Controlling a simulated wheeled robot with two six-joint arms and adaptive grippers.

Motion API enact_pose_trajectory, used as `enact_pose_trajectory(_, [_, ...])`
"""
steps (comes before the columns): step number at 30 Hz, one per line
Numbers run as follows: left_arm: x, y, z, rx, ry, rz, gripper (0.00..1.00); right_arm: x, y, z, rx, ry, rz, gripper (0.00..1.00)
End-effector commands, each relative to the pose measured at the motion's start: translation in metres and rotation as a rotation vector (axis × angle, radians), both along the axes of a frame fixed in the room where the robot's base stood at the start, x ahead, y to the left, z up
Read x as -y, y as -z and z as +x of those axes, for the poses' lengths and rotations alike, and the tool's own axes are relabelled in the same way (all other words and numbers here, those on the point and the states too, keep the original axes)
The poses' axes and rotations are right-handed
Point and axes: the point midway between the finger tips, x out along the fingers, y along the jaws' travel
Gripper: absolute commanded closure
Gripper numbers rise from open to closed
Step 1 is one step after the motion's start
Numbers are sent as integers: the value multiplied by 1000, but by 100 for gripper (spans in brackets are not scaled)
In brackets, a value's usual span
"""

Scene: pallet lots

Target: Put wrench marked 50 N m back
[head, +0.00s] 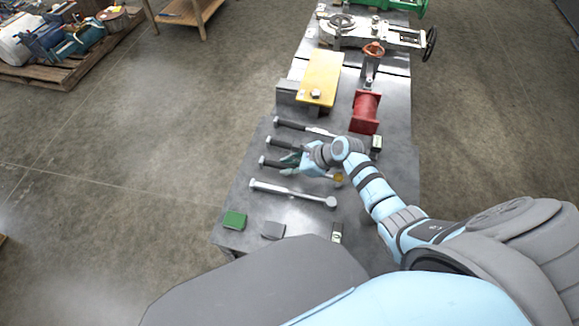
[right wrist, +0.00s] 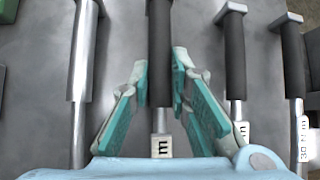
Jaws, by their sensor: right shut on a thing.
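My right gripper (head: 296,162) is over the row of wrenches on the grey metal table (head: 225,190). In the right wrist view its teal fingers (right wrist: 158,82) are shut on the black handle of a wrench (right wrist: 159,40). That wrench's white label shows only an "m"; its number is hidden. In the head view the held wrench's end (head: 264,161) shows left of the gripper. I cannot tell whether it is clear of the table. A silver wrench (head: 292,192) lies nearer. Two black-handled wrenches lie farther off; the farthest (head: 290,125) is marked 30 N m (right wrist: 304,140).
A green box (head: 235,220), a grey block (head: 272,230) and a small box (head: 336,233) stand at the near edge. Another small box (head: 376,143) is right of the wrenches. A yellow plate (head: 320,78) and a red fitting (head: 365,112) stand behind.

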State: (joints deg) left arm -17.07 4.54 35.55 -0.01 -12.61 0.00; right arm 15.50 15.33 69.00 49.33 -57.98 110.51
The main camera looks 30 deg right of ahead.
Motion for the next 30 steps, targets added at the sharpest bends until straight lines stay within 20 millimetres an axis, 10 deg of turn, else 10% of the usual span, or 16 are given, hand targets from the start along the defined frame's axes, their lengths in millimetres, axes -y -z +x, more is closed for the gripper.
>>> enact_pose_trajectory(29, [-1,10,-2,-3,0,1,60,0,12,1,3,0,0,100])
enact_pose_trajectory(30, [-1,10,-2,-3,0,1,60,0,13,1,3,0,0,81])
